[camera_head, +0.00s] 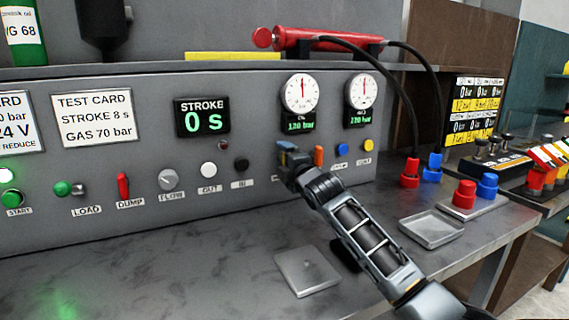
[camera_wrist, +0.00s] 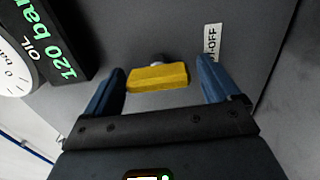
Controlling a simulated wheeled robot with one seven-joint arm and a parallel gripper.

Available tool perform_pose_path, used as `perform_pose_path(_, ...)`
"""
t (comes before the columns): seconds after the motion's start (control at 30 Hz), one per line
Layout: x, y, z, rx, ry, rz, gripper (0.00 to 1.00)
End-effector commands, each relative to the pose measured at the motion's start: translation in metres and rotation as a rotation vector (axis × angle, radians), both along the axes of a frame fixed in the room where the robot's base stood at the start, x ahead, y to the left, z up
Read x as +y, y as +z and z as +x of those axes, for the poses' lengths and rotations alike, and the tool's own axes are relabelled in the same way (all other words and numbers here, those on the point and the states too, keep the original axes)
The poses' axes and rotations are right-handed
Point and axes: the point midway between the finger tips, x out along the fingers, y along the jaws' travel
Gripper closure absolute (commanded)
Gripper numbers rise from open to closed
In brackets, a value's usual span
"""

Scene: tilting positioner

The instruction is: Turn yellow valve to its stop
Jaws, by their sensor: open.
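The yellow valve handle (camera_wrist: 157,77) is a short yellow bar on a grey stem against the grey panel. In the wrist view it lies between my two blue fingers, with a gap on each side. My gripper (camera_wrist: 162,65) is open and faces the panel; I see no contact with the handle. In the head view my gripper (camera_head: 286,150) is at the panel below the left gauge, and it hides the yellow handle there. A partly readable label ending in "OFF" (camera_wrist: 212,42) is beside the right finger.
To the right of my gripper are an orange lever (camera_head: 319,156), a blue knob (camera_head: 341,149) and a yellow knob (camera_head: 369,145). Two gauges (camera_head: 300,94) are above. A metal plate (camera_head: 307,271) and a shallow tray (camera_head: 431,229) lie on the bench. The bench's front left is clear.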

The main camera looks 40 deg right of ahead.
Motion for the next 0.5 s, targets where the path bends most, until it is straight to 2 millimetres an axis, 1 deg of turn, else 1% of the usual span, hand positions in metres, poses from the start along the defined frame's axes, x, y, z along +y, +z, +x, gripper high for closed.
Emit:
perform_pose_path(0.17,0.003,0.000,-0.012,-0.001,0.000,0.000,0.11)
perform_pose_path(0.5,0.016,-0.002,-0.060,-0.001,-0.002,0.002,0.11)
